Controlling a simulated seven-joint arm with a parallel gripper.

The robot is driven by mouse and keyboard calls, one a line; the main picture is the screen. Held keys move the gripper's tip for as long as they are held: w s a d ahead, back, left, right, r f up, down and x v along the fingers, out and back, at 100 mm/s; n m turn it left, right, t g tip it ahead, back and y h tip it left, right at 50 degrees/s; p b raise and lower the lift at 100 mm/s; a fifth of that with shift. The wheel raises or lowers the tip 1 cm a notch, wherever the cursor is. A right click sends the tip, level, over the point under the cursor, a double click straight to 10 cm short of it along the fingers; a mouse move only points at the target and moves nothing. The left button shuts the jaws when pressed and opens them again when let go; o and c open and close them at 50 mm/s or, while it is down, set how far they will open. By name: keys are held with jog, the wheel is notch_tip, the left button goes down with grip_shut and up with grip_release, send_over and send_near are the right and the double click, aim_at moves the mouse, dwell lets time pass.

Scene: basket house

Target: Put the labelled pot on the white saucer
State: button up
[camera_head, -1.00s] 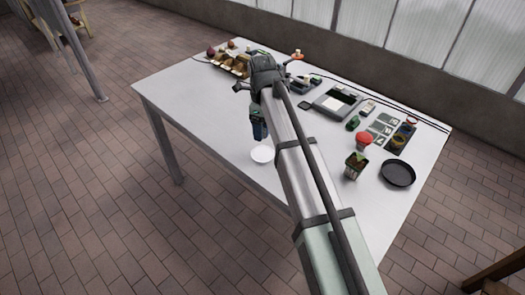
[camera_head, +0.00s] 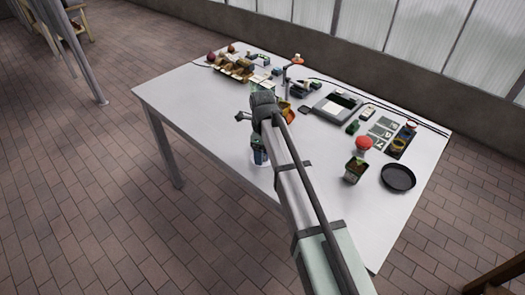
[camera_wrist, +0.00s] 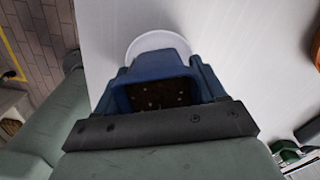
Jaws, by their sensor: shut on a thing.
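The pot is blue, square and filled with dark soil; in the wrist view the pot (camera_wrist: 158,65) sits between the fingers of my gripper (camera_wrist: 158,90). My gripper is shut on it. In the head view the pot (camera_head: 259,156) hangs below my gripper (camera_head: 260,142) near the table's front edge, with a small pale patch on its side. The white saucer (camera_wrist: 150,41) shows as a rim beyond the pot in the wrist view, and the pot hides the rest. The pot overlaps the saucer in view; I cannot tell whether they touch.
A dark pot with a plant (camera_head: 355,171), a red-topped thing (camera_head: 364,143) and a black round dish (camera_head: 398,177) stand to the right. A grey tray (camera_head: 337,106) and an egg-carton-like holder (camera_head: 232,68) are farther back. The left part of the table (camera_head: 185,98) is clear.

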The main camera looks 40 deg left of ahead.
jog(key=shift+f, duration=0.1)
jog(key=o, duration=1.2)
notch_tip(320, 180, up, 12)
jog(key=shift+r, duration=0.1)
